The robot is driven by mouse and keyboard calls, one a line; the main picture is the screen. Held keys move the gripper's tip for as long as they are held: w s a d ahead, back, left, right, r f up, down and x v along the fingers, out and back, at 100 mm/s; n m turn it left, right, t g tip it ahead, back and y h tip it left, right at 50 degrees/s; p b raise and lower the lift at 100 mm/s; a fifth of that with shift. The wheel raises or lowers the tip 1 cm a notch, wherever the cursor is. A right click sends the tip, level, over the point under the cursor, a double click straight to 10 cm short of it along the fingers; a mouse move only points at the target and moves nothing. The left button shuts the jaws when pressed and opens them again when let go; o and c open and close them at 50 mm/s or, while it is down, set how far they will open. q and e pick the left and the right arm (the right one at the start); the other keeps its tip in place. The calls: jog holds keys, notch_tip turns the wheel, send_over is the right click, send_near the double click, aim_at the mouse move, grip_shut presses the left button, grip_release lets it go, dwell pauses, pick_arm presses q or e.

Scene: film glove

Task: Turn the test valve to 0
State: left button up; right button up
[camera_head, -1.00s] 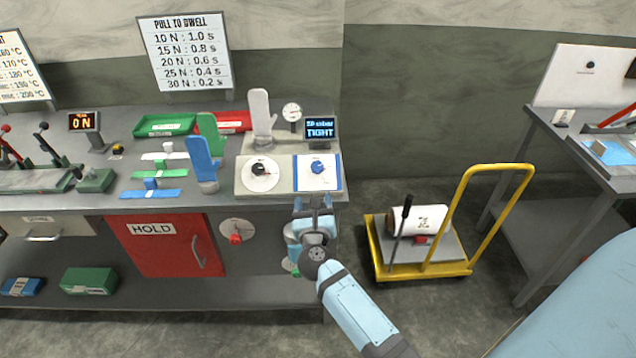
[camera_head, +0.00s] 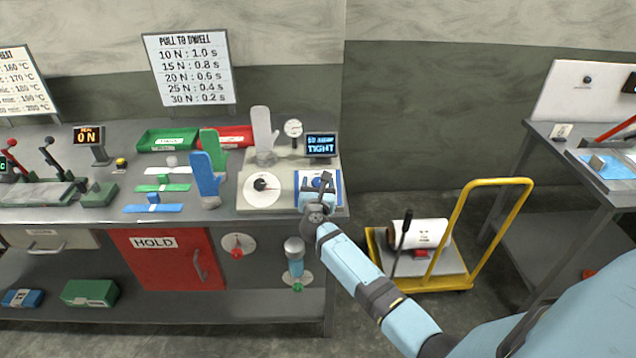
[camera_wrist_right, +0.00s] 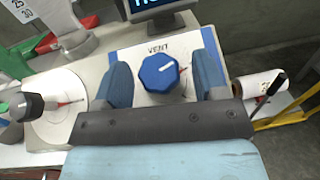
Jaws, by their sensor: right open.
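The test valve is a blue faceted knob (camera_wrist_right: 161,73) with a white pointer line, on a white plate with a blue border (camera_head: 333,187) at the right of the bench-top panel. In the right wrist view its pointer line aims right and slightly up; the plate's label is only partly legible. My right gripper (camera_head: 322,183) is over this plate. In the right wrist view its open fingers (camera_wrist_right: 162,82) stand on either side of the blue knob, with gaps visible. In the head view the gripper hides most of the knob. My left gripper is not in view.
A black knob on a white round dial (camera_head: 262,188) sits just left of the plate. Behind stand a white glove form (camera_head: 263,128), a round gauge (camera_head: 293,128) and a screen reading TIGHT (camera_head: 321,146). A yellow cart (camera_head: 448,283) stands right of the bench.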

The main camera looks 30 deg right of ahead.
jog(key=shift+w+d, duration=0.15)
jog(key=shift+w, duration=0.05)
jog(key=c, duration=0.9)
